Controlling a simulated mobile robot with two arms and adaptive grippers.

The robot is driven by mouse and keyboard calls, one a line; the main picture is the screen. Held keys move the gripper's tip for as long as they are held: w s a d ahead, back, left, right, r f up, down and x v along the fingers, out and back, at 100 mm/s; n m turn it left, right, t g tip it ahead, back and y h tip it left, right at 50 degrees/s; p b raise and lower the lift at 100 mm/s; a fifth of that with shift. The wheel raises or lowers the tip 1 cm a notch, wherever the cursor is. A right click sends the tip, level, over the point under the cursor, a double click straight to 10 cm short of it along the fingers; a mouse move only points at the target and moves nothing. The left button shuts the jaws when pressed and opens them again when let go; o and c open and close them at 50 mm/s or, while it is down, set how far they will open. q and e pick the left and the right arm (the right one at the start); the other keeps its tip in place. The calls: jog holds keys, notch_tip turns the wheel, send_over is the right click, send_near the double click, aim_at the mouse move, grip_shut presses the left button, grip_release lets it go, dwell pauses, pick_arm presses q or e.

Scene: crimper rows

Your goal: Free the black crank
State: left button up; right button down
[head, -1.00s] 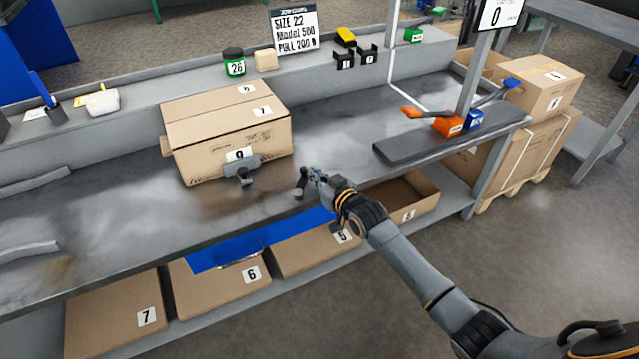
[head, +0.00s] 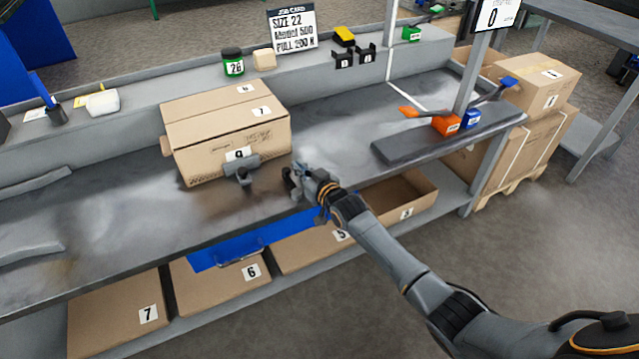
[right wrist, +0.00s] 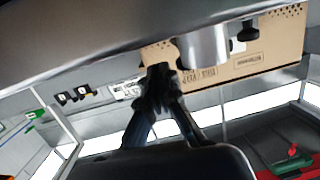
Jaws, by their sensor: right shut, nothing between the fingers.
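A grey fitting (head: 241,163) with a small black part (head: 244,177) stands at the front of the large cardboard box (head: 225,130); that part may be the black crank, but I cannot tell for sure. My right gripper (head: 293,178) is shut and empty, to the right of the fitting and apart from it, over the bench's front edge. In the right wrist view the dark fingers (right wrist: 158,80) meet at their tips. A grey cylinder (right wrist: 204,45) and a black knob (right wrist: 247,36) show beyond them, before a cardboard box. My left gripper is out of view.
An orange block (head: 446,124) and a blue block (head: 471,119) with levers sit on a dark slab (head: 395,150) at the right. A blue drawer (head: 270,244) and several cartons lie below the bench. The bench (head: 90,205) is mostly clear at left.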

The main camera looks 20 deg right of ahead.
jog(key=shift+a, duration=0.1)
dwell(0.5)
jog(key=shift+s, duration=0.15)
jog(key=v, duration=1.1)
jog(key=shift+s, duration=0.25)
